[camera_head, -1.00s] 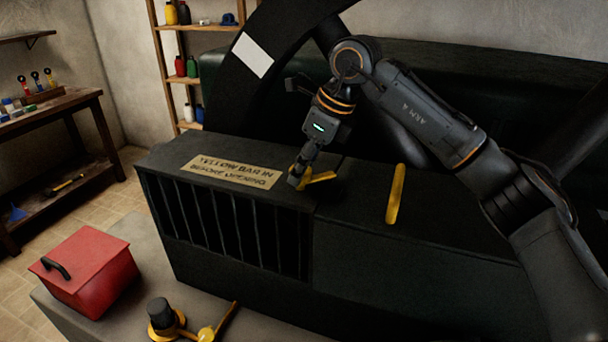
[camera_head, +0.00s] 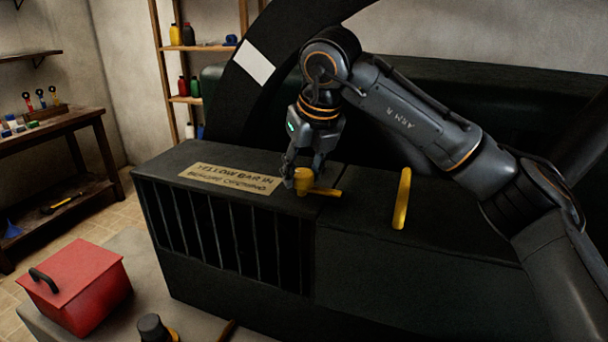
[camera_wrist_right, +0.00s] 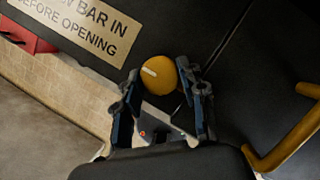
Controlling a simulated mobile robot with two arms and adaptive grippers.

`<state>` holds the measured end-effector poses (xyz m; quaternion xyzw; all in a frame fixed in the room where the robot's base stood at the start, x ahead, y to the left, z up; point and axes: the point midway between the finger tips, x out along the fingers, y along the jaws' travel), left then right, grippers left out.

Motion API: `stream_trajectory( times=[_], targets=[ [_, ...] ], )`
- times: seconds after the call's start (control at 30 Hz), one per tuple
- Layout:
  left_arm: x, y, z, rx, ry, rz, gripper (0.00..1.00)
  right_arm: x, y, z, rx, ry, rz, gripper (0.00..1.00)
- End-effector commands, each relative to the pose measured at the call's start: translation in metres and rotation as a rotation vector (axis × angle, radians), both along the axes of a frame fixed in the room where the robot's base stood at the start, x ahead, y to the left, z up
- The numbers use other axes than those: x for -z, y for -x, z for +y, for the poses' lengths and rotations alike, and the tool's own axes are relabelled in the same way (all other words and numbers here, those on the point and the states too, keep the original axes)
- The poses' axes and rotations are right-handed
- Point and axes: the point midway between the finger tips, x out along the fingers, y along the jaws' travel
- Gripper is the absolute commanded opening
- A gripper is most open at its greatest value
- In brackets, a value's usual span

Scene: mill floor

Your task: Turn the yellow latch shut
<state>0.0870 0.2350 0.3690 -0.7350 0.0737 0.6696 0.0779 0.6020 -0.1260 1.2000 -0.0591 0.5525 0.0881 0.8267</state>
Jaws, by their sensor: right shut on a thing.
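The yellow latch (camera_head: 324,191) sits on top of the dark housing (camera_head: 370,262), near the seam between its barred left part and plain right part. It has a round knob and a short lever, which points right and slightly toward the front. My right gripper (camera_head: 302,176) comes down from above and is shut on the knob. The right wrist view shows the round yellow latch knob (camera_wrist_right: 160,78), with a pale mark on top, between the fingertips of the right gripper (camera_wrist_right: 162,88). The lever is hidden there. My left gripper is not in view.
A yellow bar handle (camera_head: 402,199) stands on the housing to the right of the latch. A "yellow bar in before opening" label (camera_head: 229,179) lies to the left. A red box (camera_head: 85,290) and a black-and-yellow object (camera_head: 155,329) are at the lower left.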

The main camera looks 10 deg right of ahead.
Motion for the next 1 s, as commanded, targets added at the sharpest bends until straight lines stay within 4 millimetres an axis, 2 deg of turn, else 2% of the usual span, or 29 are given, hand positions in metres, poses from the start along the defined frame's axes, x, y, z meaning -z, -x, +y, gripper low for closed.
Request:
stream_trajectory(
  times=[0.57, 0.6, 0.7, 1.0],
  targets=[
    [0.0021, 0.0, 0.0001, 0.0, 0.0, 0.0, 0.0, -0.0021, -0.0008, -0.0002, 0.038, -0.003, -0.005, 0.09],
    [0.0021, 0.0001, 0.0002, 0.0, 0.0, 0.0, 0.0, -0.0021, -0.0008, -0.0002, 0.038, -0.003, -0.005, 0.42],
    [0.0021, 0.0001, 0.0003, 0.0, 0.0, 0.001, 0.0, -0.0018, -0.0007, -0.0002, 0.037, -0.002, -0.004, 0.63],
    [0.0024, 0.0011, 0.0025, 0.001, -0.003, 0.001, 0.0, -0.0011, -0.0002, -0.0001, 0.035, -0.001, -0.002, 0.64]
  ],
)
